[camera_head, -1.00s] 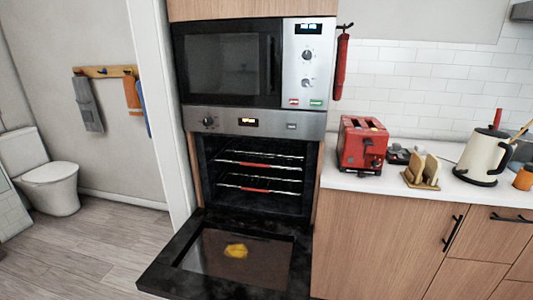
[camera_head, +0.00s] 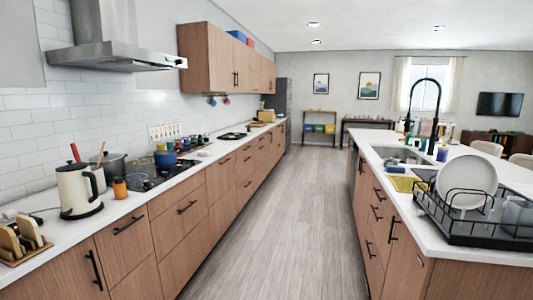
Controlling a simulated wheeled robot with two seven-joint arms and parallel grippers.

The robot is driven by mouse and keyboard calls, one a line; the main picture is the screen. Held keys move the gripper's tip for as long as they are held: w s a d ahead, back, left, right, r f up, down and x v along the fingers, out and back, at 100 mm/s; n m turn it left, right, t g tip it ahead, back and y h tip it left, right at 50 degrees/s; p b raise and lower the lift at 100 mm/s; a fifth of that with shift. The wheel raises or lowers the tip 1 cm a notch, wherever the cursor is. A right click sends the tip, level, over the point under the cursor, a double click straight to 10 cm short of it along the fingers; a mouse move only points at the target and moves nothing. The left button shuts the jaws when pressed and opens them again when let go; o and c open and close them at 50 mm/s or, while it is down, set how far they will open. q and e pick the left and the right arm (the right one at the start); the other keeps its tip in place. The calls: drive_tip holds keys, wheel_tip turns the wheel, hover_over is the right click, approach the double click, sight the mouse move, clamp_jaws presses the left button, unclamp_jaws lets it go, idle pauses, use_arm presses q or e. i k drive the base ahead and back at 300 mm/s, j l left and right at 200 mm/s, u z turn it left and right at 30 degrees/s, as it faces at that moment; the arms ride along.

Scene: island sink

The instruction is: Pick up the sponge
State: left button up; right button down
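I cannot make out a sponge for certain. A flat yellow piece (camera_head: 407,184) lies on the island counter at the right, between the sink (camera_head: 400,154) and the dish rack. It is too small to tell whether it is a sponge or a cloth. A small blue object (camera_head: 442,154) stands on the far side of the sink. Neither of my grippers is in view.
A black dish rack (camera_head: 470,222) with a white plate (camera_head: 467,181) stands on the island's near end. A black faucet (camera_head: 433,110) rises behind the sink. The kettle (camera_head: 75,192) and hob (camera_head: 155,174) are on the left counter. The floor aisle (camera_head: 280,220) between is clear.

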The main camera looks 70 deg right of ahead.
sight(201, 152)
drive_tip(key=z, duration=1.7)
drive_tip(key=u, duration=2.2)
drive_tip(key=z, duration=2.2)
drive_tip(key=i+z, duration=0.35)
drive_tip(key=i, duration=1.4)
drive_tip(key=i+l+u, duration=0.1)
drive_tip(key=i+u, duration=0.15)
drive_tip(key=i, duration=0.2)
drive_tip(key=i+l+u, duration=0.25)
drive_tip(key=i, duration=0.25)
drive_tip(key=i+l+u, duration=0.15)
drive_tip(key=i+u, duration=0.15)
drive_tip(key=i, duration=0.15)
